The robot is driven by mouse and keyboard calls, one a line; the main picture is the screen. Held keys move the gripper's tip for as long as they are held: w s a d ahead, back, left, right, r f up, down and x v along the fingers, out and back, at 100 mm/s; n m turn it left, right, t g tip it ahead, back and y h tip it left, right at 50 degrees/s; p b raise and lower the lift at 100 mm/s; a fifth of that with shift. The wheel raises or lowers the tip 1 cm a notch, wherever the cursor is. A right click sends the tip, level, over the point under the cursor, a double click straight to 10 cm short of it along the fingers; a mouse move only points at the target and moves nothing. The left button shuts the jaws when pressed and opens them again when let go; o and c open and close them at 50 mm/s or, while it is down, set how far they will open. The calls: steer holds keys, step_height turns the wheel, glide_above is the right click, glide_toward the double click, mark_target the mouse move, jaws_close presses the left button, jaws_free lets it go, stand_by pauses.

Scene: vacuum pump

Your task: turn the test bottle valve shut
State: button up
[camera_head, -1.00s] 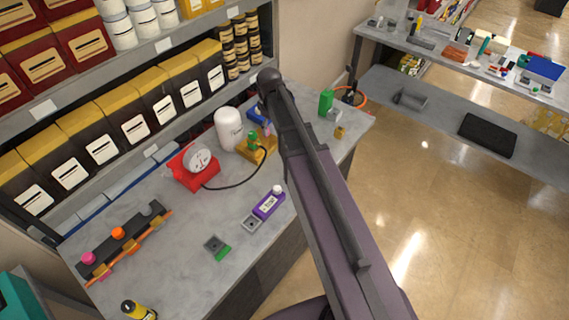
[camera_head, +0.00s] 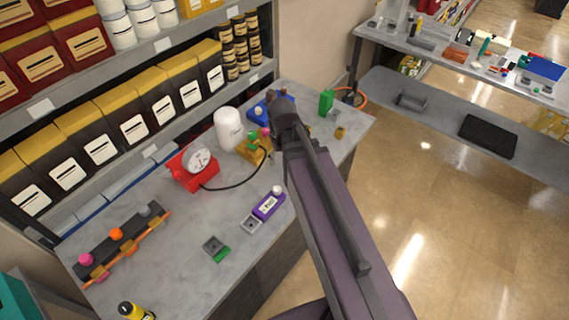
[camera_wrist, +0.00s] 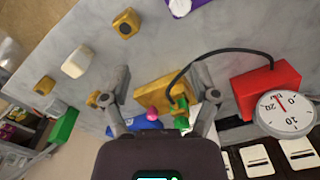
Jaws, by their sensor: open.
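A gold block (camera_head: 250,152) with a green valve handle (camera_head: 253,140) stands at the back of the grey bench. A pink knob (camera_head: 265,132) is close beside it. A black hose runs from the block to a red-based gauge (camera_head: 192,175). A white bottle (camera_head: 228,130) stands behind the block. In the wrist view my gripper (camera_wrist: 160,78) is open, with its fingers apart on either side of the gold block (camera_wrist: 160,92), the pink knob (camera_wrist: 153,114) and the green handle (camera_wrist: 182,116). Nothing is held. Contact cannot be told. Which handle is the test bottle valve is unclear.
A blue item (camera_head: 258,108) is by the arm's end. A green box (camera_head: 326,102) stands to the right. Shelves of boxes line the back.

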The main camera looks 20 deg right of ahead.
steer(key=shift+s+f+m, duration=0.1)
steer(key=shift+s+m, duration=0.4)
steer(key=shift+s, duration=0.55)
steer(key=shift+s+d+m, duration=0.15)
steer(key=shift+s+m, duration=0.15)
steer(key=shift+s, duration=0.45)
stand_by(1.4)
